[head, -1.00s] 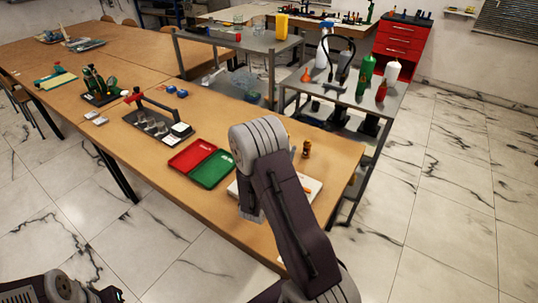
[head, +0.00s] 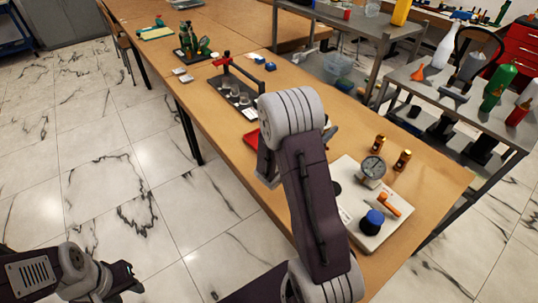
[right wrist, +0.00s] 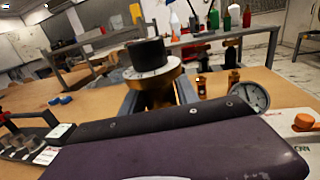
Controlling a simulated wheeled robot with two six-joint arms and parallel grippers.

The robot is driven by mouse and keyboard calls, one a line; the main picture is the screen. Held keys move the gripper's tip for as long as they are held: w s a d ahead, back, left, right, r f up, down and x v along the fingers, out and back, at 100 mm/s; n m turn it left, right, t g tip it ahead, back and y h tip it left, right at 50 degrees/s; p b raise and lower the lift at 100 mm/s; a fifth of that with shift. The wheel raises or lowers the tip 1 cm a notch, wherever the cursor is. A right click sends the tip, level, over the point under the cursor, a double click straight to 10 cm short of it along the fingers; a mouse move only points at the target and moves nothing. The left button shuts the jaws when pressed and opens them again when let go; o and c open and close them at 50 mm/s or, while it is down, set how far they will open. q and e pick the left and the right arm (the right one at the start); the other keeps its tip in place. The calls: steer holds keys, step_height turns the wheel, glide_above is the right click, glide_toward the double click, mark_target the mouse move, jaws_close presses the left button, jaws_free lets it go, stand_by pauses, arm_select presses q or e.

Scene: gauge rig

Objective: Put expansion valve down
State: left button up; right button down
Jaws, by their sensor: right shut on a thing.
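The expansion valve (right wrist: 155,72) is a brass body with a black knob and a white marked collar. In the right wrist view it stands upright between the fingers of my right gripper (right wrist: 160,92), which is shut on it. Its lower part is hidden by my wrist. In the head view my right arm hides the valve and most of that gripper. My left gripper (head: 128,280) is at the lower left over the floor, away from the table; I cannot tell its jaw state.
A white board (head: 362,215) with a gauge (head: 373,168), blue knob (head: 374,219) and orange handle (head: 389,204) lies right of my right arm. Two brass fittings (head: 403,159) (head: 379,143) stand behind it. The table's right end is clear.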

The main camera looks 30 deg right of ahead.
steer(key=shift+s+d+f, duration=0.15)
steer(key=shift+s+d, duration=0.05)
steer(key=shift+s, duration=0.25)
steer(key=w+a+f+b, duration=0.1)
steer(key=w+f, duration=0.2)
steer(key=w+a+f, duration=0.2)
steer(key=w+f, duration=0.2)
steer(key=w+a+f+b, duration=0.1)
steer(key=w+f, duration=0.2)
steer(key=shift+w+a+f+b, duration=0.2)
steer(key=shift+w+a+b, duration=0.1)
steer(key=shift+w, duration=0.1)
steer(key=shift+d+f, duration=0.1)
steer(key=shift+f, duration=0.25)
steer(key=c, duration=0.9)
jaws_free()
steer(key=shift+f, duration=0.1)
